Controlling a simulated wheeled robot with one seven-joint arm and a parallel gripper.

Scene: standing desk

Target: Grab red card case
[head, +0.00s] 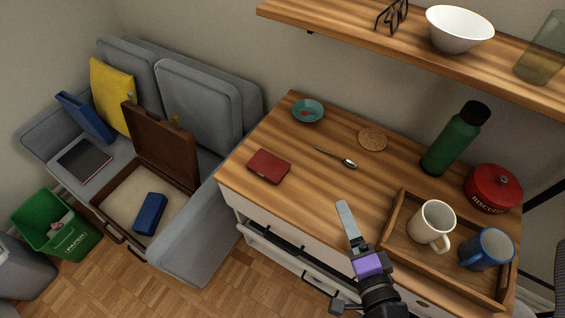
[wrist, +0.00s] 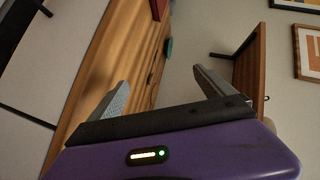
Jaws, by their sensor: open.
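The red card case (head: 269,166) lies flat near the left front part of the wooden desk top. A red shape at the top edge of the wrist view (wrist: 158,8) looks like the same case, partly cut off. My gripper (head: 345,208) is to the right of the case and nearer the camera, by the desk's front edge, well apart from it. In the wrist view my gripper (wrist: 161,78) has its two fingers spread with nothing between them.
A spoon (head: 337,157), a teal dish (head: 308,110) and a cork coaster (head: 372,139) lie behind the case. A wooden tray (head: 404,253) with two mugs stands right of my gripper. A shelf (head: 340,30) overhangs the back. The desk around the case is clear.

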